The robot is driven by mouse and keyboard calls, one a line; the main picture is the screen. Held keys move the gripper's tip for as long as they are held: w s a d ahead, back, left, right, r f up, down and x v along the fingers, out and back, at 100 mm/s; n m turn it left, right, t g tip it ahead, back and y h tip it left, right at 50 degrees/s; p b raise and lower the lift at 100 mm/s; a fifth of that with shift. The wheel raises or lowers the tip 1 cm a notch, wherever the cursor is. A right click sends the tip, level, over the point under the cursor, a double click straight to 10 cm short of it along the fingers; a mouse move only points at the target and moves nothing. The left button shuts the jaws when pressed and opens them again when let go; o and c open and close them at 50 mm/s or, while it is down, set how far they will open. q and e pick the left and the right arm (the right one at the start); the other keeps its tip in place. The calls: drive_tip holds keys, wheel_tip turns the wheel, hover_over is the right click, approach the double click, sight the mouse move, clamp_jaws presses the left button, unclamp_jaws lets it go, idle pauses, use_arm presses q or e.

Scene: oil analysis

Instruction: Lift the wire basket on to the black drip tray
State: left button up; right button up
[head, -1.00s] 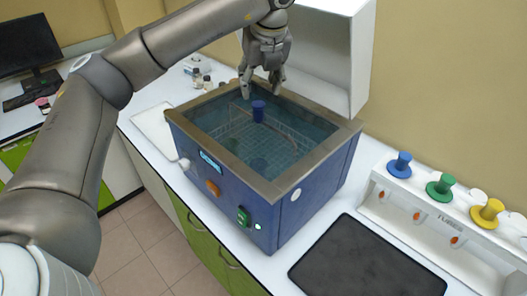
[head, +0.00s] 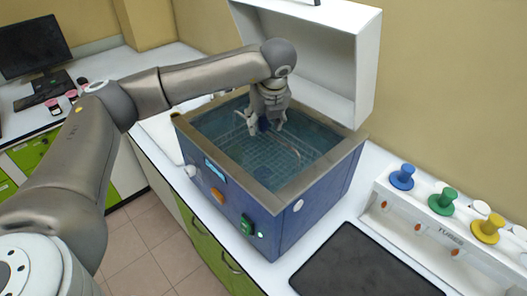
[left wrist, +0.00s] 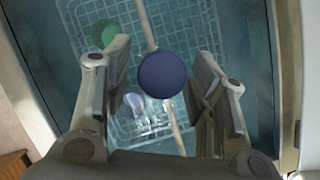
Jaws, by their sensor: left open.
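The wire basket (head: 251,150) sits in the water of the blue bath (head: 325,200), under its open white lid. In the left wrist view the basket's mesh (left wrist: 205,25) fills much of the bath, with a thin handle bar (left wrist: 147,22) crossing above it. A dark blue knob (left wrist: 165,75) is on that bar. My left gripper (head: 265,128) points down into the bath. Its open fingers are on either side of the blue knob and look apart from it in the left wrist view (left wrist: 163,80). The black drip tray (head: 365,268) lies empty on the white bench. My right gripper is not in view.
The white lid (head: 340,60) stands raised behind the bath. A white rack (head: 385,205) with blue, green and yellow plugs stands to the right. A green-rimmed item (left wrist: 104,33) and a pale round item (left wrist: 135,102) show in the basket area.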

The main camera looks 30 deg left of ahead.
use_arm(q)
drive_tip(key=shift+x, duration=1)
drive_tip(key=shift+s, duration=0.1)
clamp_jaws()
drive_tip(key=shift+r, duration=0.1)
